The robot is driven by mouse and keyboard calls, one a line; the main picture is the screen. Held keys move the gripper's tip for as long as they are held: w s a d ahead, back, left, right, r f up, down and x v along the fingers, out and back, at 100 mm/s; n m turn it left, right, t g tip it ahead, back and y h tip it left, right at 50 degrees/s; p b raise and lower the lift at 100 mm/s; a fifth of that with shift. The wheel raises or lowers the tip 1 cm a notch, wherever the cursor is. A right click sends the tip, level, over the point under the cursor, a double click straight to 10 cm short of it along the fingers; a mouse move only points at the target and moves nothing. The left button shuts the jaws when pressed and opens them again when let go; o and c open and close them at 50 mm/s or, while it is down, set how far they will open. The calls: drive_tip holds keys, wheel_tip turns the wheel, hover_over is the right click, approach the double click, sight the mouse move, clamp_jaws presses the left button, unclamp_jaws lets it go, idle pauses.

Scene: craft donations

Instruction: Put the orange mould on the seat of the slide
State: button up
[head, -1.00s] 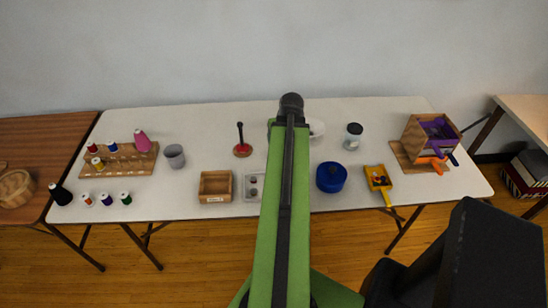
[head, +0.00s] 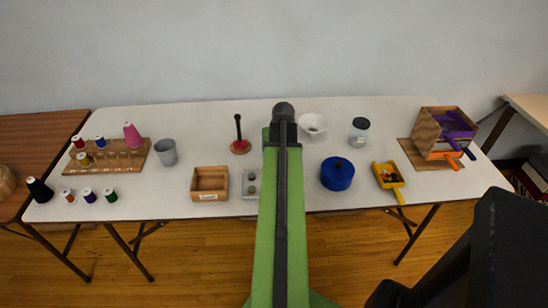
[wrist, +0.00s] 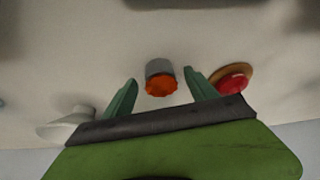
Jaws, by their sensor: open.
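In the wrist view, an orange-faced piece (wrist: 161,86) with a grey round body appears between my gripper's fingers. It looks like the orange mould. My gripper (wrist: 159,77) is open, and I see no finger touching the piece. My arm hides the piece in the head view. I cannot pick out the slide for certain; a wooden frame (head: 427,131) with purple and orange parts stands at the right of the table.
A white bowl (head: 312,122) and a red-based black post (head: 240,146) flank my arm. A blue pot (head: 337,176), lidded jar (head: 359,130), yellow scoop (head: 387,176), wooden box (head: 210,182) and grey cup (head: 166,153) stand around. Spools fill the left end.

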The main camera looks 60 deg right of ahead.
drive_tip(key=shift+f, duration=0.1)
clamp_jaws()
idle(0.4)
drive_tip(key=shift+r+p, duration=0.6)
drive_tip(key=shift+p, duration=0.2)
wheel_tip(320, 180, up, 4)
drive_tip(key=p, duration=0.4)
drive_tip(key=s+d+r+p, duration=0.1)
drive_tip(key=s+r+p, duration=0.4)
drive_tip(key=s, duration=0.6)
drive_tip(key=shift+s+r+p, duration=0.3)
drive_tip(key=shift+r+p, duration=0.1)
